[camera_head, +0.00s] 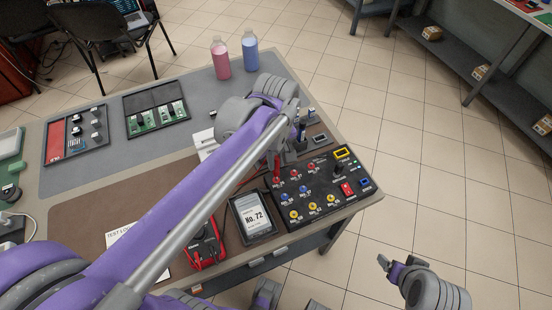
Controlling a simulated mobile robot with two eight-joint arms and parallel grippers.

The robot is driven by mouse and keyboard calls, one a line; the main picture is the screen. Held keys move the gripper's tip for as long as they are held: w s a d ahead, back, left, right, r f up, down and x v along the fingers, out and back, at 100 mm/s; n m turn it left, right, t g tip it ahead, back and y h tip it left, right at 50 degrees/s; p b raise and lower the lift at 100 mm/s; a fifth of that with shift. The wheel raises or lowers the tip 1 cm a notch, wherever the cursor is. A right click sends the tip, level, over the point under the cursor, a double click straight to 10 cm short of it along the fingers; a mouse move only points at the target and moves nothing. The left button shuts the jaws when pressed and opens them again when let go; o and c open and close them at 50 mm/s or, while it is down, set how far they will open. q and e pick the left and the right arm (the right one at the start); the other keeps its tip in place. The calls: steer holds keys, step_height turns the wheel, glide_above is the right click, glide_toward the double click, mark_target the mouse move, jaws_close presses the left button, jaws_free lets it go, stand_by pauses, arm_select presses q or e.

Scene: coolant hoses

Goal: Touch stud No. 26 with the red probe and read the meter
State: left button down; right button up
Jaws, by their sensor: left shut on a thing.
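The black stud panel (322,198) lies at the table's right end, with red, blue and yellow studs in rows. Its small labels are too small to read surely. The red probe (277,169) points down at the panel's upper left edge. My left gripper (277,153) is shut on it, its fingers mostly hidden by my purple arm. I cannot tell whether the tip touches anything. The red meter (204,246) lies left of the panel, partly covered by my arm; its reading is hidden. A framed display (254,216) between them shows "No. 72". My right gripper (402,266) hangs off the table, at lower right.
Trays with green boards (157,122) and small parts (78,137) lie at the table's back left. Pink (220,60) and blue (250,54) bottles stand at the back edge. A red switch (347,189) is on the panel. Tiled floor is clear right of the table.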

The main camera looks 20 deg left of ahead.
stand_by(0.4)
arm_select(q)
steer(key=shift+r+p, duration=2.45)
steer(key=shift+r, duration=1.1)
arm_select(e)
step_height(320, 180, up, 6)
steer(key=w, duration=0.1)
steer(key=shift+w, duration=0.35)
arm_select(q)
steer(key=shift+f, duration=0.1)
arm_select(e)
steer(key=shift+s+f, duration=0.1)
